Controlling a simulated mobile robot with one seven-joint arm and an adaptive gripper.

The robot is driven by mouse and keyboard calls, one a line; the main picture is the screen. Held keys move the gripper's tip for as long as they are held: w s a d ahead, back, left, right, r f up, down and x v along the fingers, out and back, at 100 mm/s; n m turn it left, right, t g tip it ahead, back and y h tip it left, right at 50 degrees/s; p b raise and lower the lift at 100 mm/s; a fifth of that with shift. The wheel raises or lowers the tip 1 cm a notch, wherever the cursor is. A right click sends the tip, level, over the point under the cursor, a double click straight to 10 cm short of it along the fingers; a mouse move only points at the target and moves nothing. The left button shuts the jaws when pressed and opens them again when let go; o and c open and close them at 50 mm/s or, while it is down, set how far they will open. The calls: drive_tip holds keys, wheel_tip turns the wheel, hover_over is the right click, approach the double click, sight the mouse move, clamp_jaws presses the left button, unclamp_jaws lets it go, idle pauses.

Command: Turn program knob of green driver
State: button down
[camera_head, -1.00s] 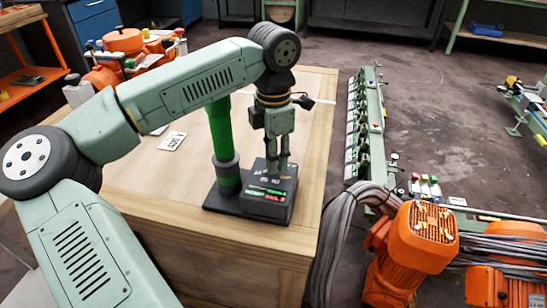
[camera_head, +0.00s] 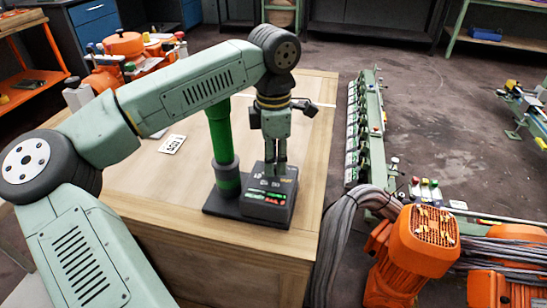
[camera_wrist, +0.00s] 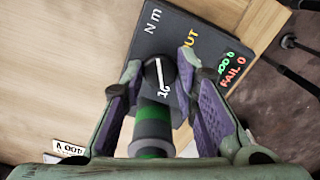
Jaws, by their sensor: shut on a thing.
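The green driver (camera_head: 220,135) stands upright on a dark base beside its control box (camera_head: 268,203), on the wooden crate-like table. My gripper (camera_head: 275,172) points down at the top of the box. In the wrist view the round black program knob (camera_wrist: 157,76) with a white pointer line sits between my two purple-padded fingers, and my gripper (camera_wrist: 161,68) is shut on it. The head view hides the knob behind the fingers. The driver's green and grey body (camera_wrist: 153,130) shows below the knob in the wrist view.
A white label card (camera_head: 172,144) lies on the table (camera_head: 290,240) left of the driver. Orange motors (camera_head: 425,235) with grey cables stand right of the table. A green rail of devices (camera_head: 365,125) runs along the right side.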

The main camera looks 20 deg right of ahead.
drive_tip(key=c, duration=1.3)
unclamp_jaws()
wheel_tip(320, 180, up, 12)
